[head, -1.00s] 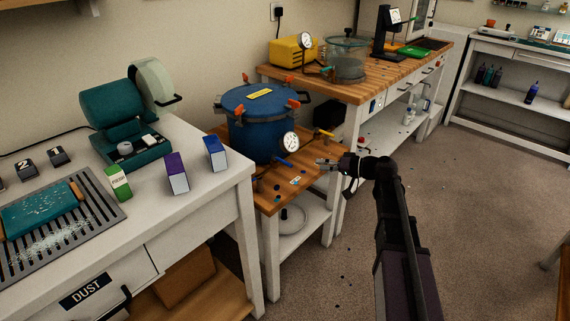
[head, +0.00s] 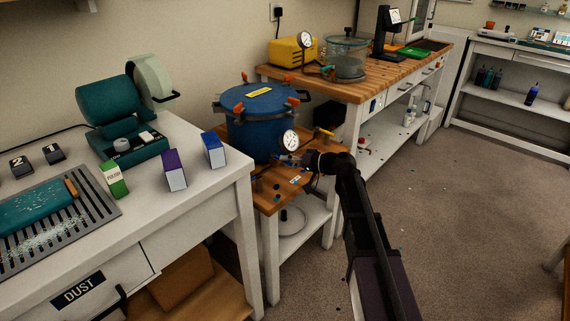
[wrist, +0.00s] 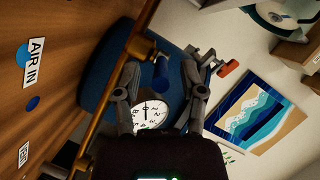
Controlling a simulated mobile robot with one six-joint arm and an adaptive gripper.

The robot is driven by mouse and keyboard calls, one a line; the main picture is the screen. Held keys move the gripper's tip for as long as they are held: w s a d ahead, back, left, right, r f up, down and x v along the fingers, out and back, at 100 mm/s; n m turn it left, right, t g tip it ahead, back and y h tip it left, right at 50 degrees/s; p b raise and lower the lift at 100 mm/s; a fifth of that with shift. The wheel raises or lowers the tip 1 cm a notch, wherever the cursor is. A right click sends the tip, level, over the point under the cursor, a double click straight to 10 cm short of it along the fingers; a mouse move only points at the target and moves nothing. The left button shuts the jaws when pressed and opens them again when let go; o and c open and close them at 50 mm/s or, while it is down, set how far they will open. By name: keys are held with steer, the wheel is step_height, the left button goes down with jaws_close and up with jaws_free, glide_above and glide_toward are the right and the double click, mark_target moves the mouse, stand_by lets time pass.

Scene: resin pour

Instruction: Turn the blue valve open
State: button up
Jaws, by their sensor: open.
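The blue pressure pot (head: 258,136) stands on the small wooden stand, with a white-faced gauge (head: 289,141) on its front. The blue valve is mostly hidden by my gripper in the head view. In the wrist view, its blue handle (wrist: 161,72) shows between my fingers, beside a brass fitting (wrist: 143,48). My gripper (head: 286,158) is just below the gauge at the front of the pot. In the wrist view my gripper (wrist: 160,68) is open, one finger on each side of the handle. I cannot tell whether either finger touches it.
A yellow-handled valve (head: 325,132) is right of the gauge, close to my wrist. The wooden stand (head: 262,203) carries an AIR IN label (wrist: 35,57). A white bench (head: 205,203) with boxes is at left. Open floor lies to the right.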

steer(key=shift+w+a+f, duration=0.1)
steer(key=shift+w+a, duration=0.05)
steer(key=shift+a, duration=0.25)
jaws_close()
steer(key=shift+d, duration=0.15)
